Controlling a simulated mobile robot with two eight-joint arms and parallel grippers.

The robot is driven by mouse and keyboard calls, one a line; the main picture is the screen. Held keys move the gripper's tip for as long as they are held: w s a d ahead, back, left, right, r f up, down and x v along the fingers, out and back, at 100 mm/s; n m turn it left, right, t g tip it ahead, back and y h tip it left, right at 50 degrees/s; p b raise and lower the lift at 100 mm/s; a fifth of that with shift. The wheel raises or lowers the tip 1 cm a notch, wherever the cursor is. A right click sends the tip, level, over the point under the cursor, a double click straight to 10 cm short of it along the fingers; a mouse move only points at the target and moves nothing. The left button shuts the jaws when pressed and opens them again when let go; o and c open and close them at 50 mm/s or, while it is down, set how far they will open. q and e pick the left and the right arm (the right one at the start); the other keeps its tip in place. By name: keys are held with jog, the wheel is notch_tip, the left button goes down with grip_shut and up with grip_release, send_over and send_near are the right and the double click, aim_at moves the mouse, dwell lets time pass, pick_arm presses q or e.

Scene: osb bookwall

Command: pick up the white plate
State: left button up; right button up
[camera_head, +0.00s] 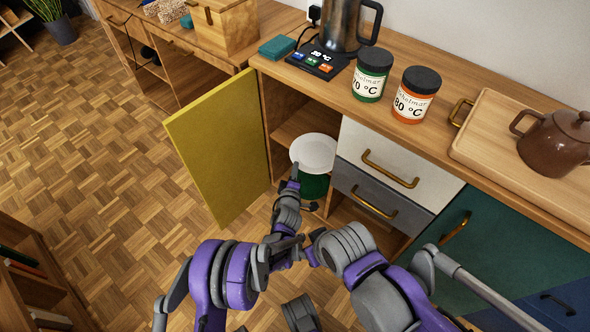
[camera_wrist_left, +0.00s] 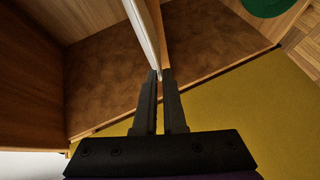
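The white plate (camera_head: 313,153) shows as a pale disc at the opening of the cabinet, in front of its lower shelf. My left gripper (camera_head: 296,172) is at the near left rim of the plate. In the left wrist view the plate (camera_wrist_left: 147,36) is seen nearly edge-on, and its rim reaches between the two dark fingertips of my left gripper (camera_wrist_left: 160,75). The fingers are close together, with the rim pinched between them. My right arm is in the head view, but I cannot make out its gripper.
A yellow cabinet door (camera_head: 220,147) stands open left of the plate. A green round container (camera_head: 313,187) is below the plate. White and grey drawers (camera_head: 398,165) are close on the right. The countertop above holds a kettle (camera_head: 343,25), two jars and a tray (camera_head: 490,125) with a teapot.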

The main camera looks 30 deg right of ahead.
pick_arm(q)
jog(key=o, duration=0.5)
jog(key=shift+s+a, duration=0.1)
jog(key=p+v, duration=0.3)
jog(key=v, duration=0.7)
jog(key=shift+s+a+r, duration=0.15)
jog(key=shift+s, duration=0.1)
